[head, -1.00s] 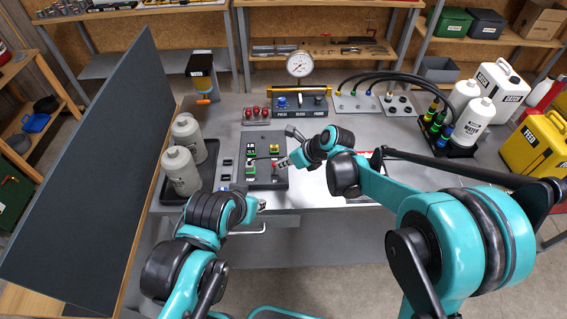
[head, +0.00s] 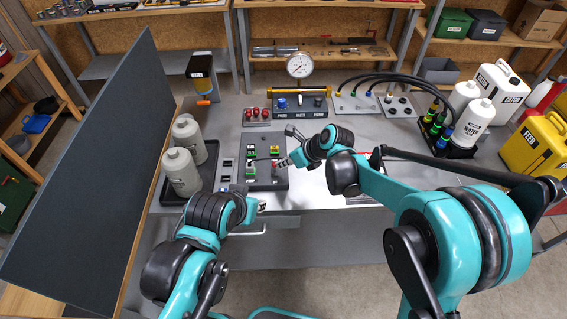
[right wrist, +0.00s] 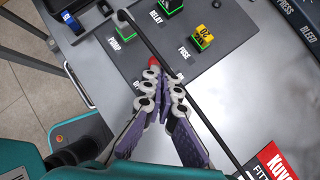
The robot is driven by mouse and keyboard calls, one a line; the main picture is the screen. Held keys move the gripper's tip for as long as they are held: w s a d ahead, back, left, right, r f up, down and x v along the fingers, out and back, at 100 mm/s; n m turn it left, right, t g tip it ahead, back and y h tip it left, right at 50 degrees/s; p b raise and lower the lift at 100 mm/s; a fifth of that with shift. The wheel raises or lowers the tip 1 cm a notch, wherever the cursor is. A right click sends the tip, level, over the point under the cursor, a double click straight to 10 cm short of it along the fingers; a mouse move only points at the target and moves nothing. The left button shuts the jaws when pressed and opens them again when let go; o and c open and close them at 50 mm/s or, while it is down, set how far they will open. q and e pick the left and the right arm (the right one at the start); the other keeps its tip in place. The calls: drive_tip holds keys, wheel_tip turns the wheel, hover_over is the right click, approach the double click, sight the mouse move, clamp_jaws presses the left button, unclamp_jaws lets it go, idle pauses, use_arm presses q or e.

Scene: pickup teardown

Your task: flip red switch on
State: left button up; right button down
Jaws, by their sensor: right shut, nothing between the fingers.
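The red switch (right wrist: 153,62) is a small red tip on the dark panel (right wrist: 125,55). In the head view the panel (head: 251,183) lies on the bench, and the switch is tiny beside my right gripper. My right gripper (right wrist: 167,76) is shut and empty. Its fingertips are right at the red tip and partly cover it; I cannot tell whether they touch. The right gripper (head: 283,163) reaches over the panel's right edge in the head view. My left gripper (head: 261,206) is low at the bench's front edge, too small to read. The switch's position cannot be made out.
A thin dark rod (right wrist: 148,38) crosses above the panel close to my fingertips. Green and yellow blocks (right wrist: 204,37) sit on the panel. Grey bottles (head: 181,172) stand in a tray to the left. A gauge unit (head: 300,92) stands behind. A tall dark board (head: 90,170) closes the left side.

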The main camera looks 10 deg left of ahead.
drive_tip(key=shift+w+a+r, duration=0.1)
drive_tip(key=shift+w+a, duration=0.05)
drive_tip(key=shift+w, duration=0.4)
idle(0.4)
drive_tip(key=shift+r+p, duration=0.6)
drive_tip(key=shift+r, duration=0.25)
